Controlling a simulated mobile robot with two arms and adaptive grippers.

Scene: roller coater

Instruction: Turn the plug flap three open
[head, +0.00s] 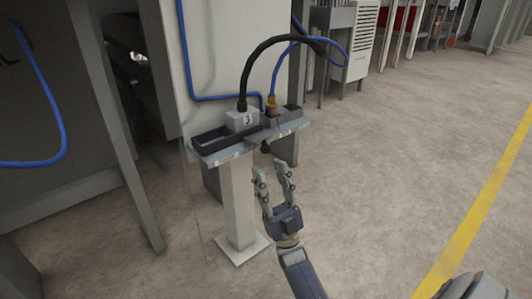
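A small grey box marked "3" (243,121) sits on a grey shelf (222,155) on top of a post. A thick black cable (244,88) enters the box from above. I cannot tell the box's flap apart from the box or whether it is open. My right gripper (269,168) is in front of and below the shelf's front edge, fingers pointing up, open and apart. Nothing shows between its fingers. A small dark knob-like part (265,148) shows just above the fingertips, under the shelf edge. My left gripper is out of view.
An orange-brown connector (272,103) with a blue cable (275,72) stands right of the box. A dark open tray (211,140) lies left of it. The pale post (238,200) stands on the floor. A cabinet wall is behind. Floor to the right is clear up to a yellow line (480,205).

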